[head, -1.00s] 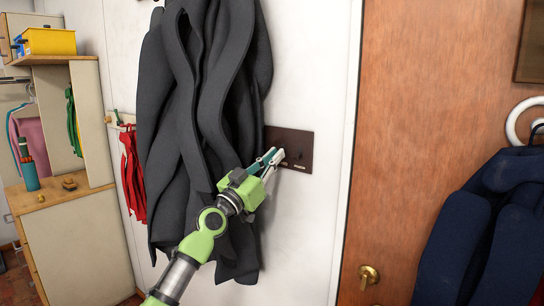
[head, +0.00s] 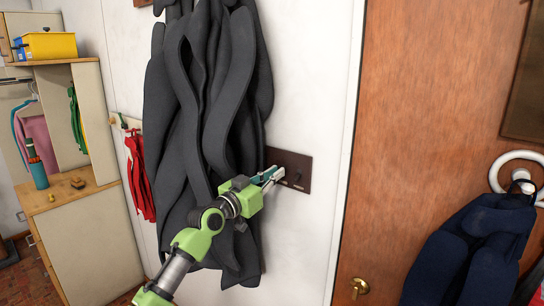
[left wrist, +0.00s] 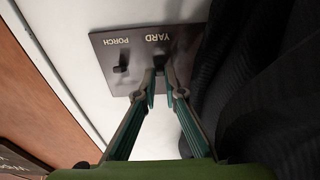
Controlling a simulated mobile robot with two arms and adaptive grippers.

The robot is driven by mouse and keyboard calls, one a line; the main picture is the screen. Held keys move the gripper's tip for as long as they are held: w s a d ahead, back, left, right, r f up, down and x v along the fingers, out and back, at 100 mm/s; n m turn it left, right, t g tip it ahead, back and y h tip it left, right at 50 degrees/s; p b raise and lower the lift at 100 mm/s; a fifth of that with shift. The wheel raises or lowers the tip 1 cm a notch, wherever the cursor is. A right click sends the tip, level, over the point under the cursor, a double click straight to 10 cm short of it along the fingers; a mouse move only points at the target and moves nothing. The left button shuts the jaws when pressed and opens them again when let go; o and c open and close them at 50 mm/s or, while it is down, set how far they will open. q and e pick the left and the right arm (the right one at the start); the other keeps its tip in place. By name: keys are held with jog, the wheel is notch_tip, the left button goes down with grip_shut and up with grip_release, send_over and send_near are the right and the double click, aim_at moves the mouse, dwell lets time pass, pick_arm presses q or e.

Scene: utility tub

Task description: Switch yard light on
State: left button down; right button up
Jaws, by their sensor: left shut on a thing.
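A dark brown switch plate (head: 303,166) is on the white wall, right beside the hanging dark grey garment. In the left wrist view the plate (left wrist: 141,50) appears upside down, with the labels YARD and PORCH. The black porch switch (left wrist: 122,63) sticks out clear of my fingers. My left gripper (head: 279,174) is at the plate. In the left wrist view its fingertips (left wrist: 160,76) are shut on the yard switch (left wrist: 159,62), which they mostly hide. I cannot tell which way that switch is set. My right gripper is not in view.
The dark grey garment (head: 205,120) hangs close against my left gripper and forearm. A brown wooden door (head: 425,120) with a brass knob (head: 359,287) is to the right, with a navy garment (head: 465,245). Bare white wall lies between plate and door.

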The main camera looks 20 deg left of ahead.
pick_arm(q)
jog(key=g+p, duration=0.1)
jog(key=g, duration=0.1)
jog(key=r+g+y+p, duration=0.1)
jog(key=g+p, duration=0.1)
jog(key=g+y+p, duration=0.1)
jog(key=g+p, duration=0.1)
jog(key=shift+w+d+r, duration=0.2)
jog(key=shift+r, duration=0.1)
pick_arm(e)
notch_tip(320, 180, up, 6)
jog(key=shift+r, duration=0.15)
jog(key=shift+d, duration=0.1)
pick_arm(q)
jog(key=c, duration=2.1)
grip_release()
jog(key=shift+r, duration=0.1)
jog(key=shift+c, duration=0.2)
jog(key=shift+r, duration=0.25)
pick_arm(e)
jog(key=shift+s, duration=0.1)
pick_arm(q)
jog(key=shift+v, duration=4.1)
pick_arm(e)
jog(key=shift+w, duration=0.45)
